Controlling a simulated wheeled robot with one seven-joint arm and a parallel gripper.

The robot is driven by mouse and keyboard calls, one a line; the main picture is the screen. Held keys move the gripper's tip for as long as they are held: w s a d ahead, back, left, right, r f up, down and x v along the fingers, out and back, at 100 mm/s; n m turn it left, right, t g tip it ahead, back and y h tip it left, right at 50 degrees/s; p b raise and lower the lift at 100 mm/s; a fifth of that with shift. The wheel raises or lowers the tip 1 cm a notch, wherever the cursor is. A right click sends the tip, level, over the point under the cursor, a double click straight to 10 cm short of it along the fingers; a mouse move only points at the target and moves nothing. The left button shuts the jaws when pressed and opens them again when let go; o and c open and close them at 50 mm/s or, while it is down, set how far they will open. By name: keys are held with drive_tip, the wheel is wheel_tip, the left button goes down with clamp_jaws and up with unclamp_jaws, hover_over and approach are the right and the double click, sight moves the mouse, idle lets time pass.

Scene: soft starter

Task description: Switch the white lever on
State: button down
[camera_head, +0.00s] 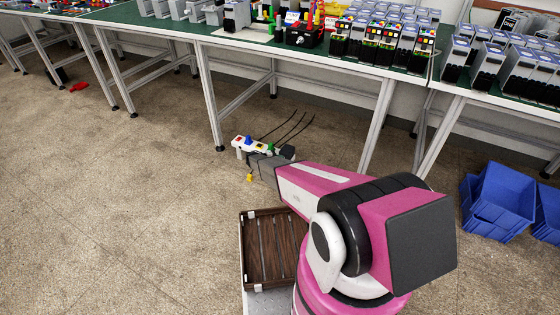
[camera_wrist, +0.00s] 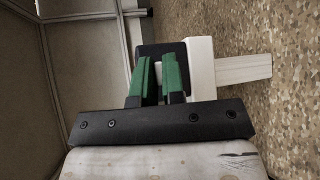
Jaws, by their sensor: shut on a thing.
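A small white unit (camera_head: 243,143) with red, blue, yellow and green parts on top is at the end of my arm in the head view. A small yellow part (camera_head: 250,176) hangs below it. In the wrist view my gripper (camera_wrist: 160,82) has its green fingers close together in front of a black block (camera_wrist: 178,48). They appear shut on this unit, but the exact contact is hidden. A white block (camera_wrist: 203,67) and a pale white bar (camera_wrist: 244,69) stick out to the right. I cannot tell which part is the white lever, or its position.
Green-topped workbenches (camera_head: 180,22) carry many devices along the back. Thin black cables (camera_head: 285,127) extend behind the unit. A brown slatted tray (camera_head: 247,255) is beside my body. Blue crates (camera_head: 500,200) stand at the right. Open floor (camera_head: 110,200) lies to the left.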

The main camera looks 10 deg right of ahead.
idle(0.3)
drive_tip(key=c, duration=1.5)
unclamp_jaws()
drive_tip(key=shift+a, duration=0.15)
drive_tip(key=v, duration=1)
drive_tip(key=shift+a, duration=0.3)
drive_tip(key=shift+s, duration=0.1)
